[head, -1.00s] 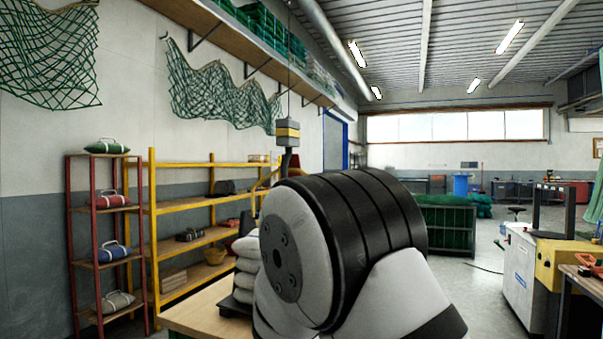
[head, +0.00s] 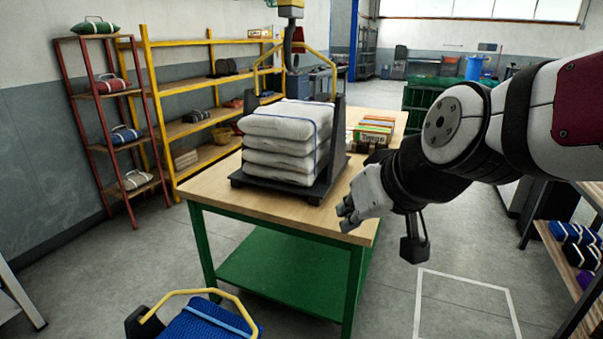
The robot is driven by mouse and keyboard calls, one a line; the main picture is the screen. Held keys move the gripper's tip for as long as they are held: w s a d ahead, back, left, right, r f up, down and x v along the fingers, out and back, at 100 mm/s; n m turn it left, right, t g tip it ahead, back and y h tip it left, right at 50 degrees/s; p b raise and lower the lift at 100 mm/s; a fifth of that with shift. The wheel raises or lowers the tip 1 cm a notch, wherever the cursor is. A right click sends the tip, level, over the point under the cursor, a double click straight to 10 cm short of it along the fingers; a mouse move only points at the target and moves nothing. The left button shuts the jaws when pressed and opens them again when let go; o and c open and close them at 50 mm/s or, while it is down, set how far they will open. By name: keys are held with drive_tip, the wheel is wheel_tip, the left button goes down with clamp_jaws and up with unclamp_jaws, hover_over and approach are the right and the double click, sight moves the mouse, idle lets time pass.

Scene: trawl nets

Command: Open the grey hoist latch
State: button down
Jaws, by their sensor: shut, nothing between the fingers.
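The hoist's yellow and grey block (head: 290,8) hangs at the top of the head view, with a dark hook (head: 289,48) below it. The hook is at the yellow handle (head: 322,57) of a dark carrier (head: 337,135) loaded with a strapped stack of white sacks (head: 290,135). The grey latch is too small to make out at the hook. My gripper (head: 347,217) is shut and empty, in front of the table's right part, well below and right of the hook. I cannot tell whether the hook touches the handle.
The wooden table (head: 222,190) has green legs. Boxes (head: 374,131) stand behind the carrier. A blue load with a yellow handle (head: 212,322) is at the bottom. Red (head: 105,140) and yellow shelves (head: 160,125) line the left. Floor within a white outline (head: 465,310) is clear.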

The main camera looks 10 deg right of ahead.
drive_tip(key=s+d+f+m+g+h, duration=0.1)
drive_tip(key=s+d+g, duration=0.1)
drive_tip(key=s, duration=0.6)
drive_tip(key=s+d+f+m+g+h, duration=0.1)
drive_tip(key=s+d, duration=0.3)
drive_tip(key=s, duration=0.4)
drive_tip(key=shift+s+g+p, duration=0.35)
drive_tip(key=shift+g, duration=0.05)
drive_tip(key=shift+w+d, duration=0.1)
drive_tip(key=shift+d, duration=0.05)
